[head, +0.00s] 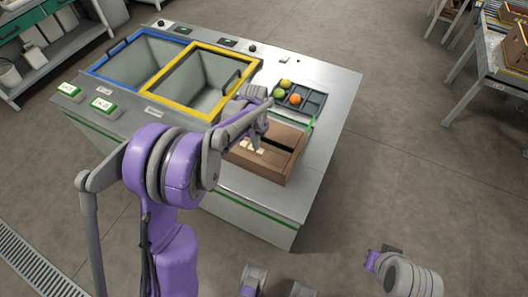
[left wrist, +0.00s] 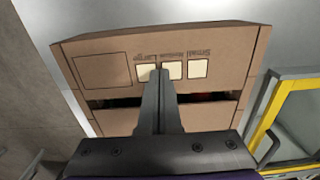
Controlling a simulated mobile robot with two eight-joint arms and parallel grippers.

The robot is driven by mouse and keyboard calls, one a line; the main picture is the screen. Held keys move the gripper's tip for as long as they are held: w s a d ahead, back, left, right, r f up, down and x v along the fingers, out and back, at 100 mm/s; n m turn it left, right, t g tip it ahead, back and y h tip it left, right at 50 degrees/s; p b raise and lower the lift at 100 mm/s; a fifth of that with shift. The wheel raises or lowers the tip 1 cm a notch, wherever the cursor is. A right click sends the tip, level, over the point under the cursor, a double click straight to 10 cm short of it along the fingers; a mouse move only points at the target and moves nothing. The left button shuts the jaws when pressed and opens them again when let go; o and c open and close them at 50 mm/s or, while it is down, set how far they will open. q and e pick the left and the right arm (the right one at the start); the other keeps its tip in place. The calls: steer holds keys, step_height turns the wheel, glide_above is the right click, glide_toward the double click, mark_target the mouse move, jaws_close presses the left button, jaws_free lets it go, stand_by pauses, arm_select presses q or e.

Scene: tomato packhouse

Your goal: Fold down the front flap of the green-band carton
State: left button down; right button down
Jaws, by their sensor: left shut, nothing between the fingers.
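The brown carton (head: 272,172) sits on the grey bench top, with a green strip (head: 310,124) showing at its far right corner. Its near flap (left wrist: 105,70) carries a printed outline and a row of white squares, and lies about level over the top. A dark gap (head: 282,140) separates it from the far flap (left wrist: 210,117); a little red shows inside. My left gripper (head: 260,143) is shut and empty, its fingertips over the white squares in the left wrist view (left wrist: 161,72). I cannot tell whether they touch the flap. My right gripper is not recognisable.
A black divided tray (head: 312,103) with green and orange tomatoes is behind the carton. A yellow-rimmed bin (head: 168,100) and a blue-rimmed bin (head: 105,78) are to the left. Bare bench top (head: 335,100) lies to the right.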

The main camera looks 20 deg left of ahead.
arm_select(q)
steer(key=shift+w+f, duration=0.15)
steer(key=shift+f, duration=0.15)
steer(key=shift+r, duration=0.1)
step_height(320, 180, up, 8)
steer(key=p, duration=0.4)
steer(key=shift+p, duration=0.3)
stand_by(0.4)
